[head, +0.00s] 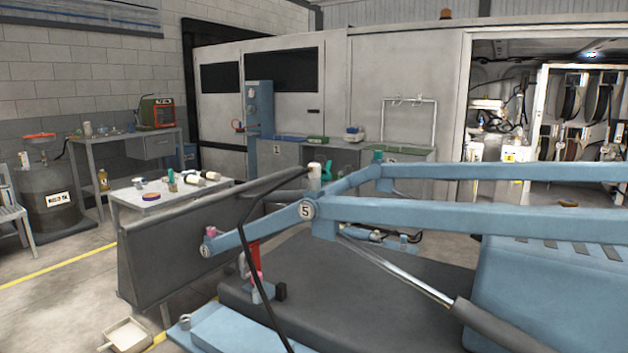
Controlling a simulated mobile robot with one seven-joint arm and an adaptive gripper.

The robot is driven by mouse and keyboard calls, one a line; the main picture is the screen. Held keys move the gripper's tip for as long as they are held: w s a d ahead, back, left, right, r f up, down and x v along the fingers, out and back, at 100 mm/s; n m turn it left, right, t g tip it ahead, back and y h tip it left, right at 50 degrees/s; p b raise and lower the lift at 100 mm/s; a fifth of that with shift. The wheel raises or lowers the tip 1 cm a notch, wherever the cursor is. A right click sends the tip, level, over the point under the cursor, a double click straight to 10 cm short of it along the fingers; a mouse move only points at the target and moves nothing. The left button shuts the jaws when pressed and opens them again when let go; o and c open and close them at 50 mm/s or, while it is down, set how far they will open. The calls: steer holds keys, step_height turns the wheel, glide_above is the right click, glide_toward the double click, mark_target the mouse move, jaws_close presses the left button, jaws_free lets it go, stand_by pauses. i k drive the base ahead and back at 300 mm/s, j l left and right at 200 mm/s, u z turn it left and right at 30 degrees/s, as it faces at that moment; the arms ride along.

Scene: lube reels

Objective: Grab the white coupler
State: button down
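Several small white pieces could be the white coupler, and I cannot tell which is. One white cylinder (193,179) with a dark end lies on the small work table (150,208) at the left. A second white piece (212,176) lies beside it near the table's right end. A white upright cylinder (314,176) stands out above the blue linkage near the middle of the view. My gripper does not show in this view.
A blue linkage marked 5 (450,215) spans the right foreground, with a black hose (243,225) hanging from it. A dark panel (165,255) stands in front of the work table. A white tray (127,336) lies on the floor. Open floor shows at the left.

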mark_target(315, 174)
steer(key=i+u, duration=0.3)
steer(key=i+l+u, duration=0.3)
steer(key=i, duration=0.15)
steer(key=i+l+u, duration=0.1)
steer(key=i+u, duration=0.35)
steer(key=i, duration=0.5)
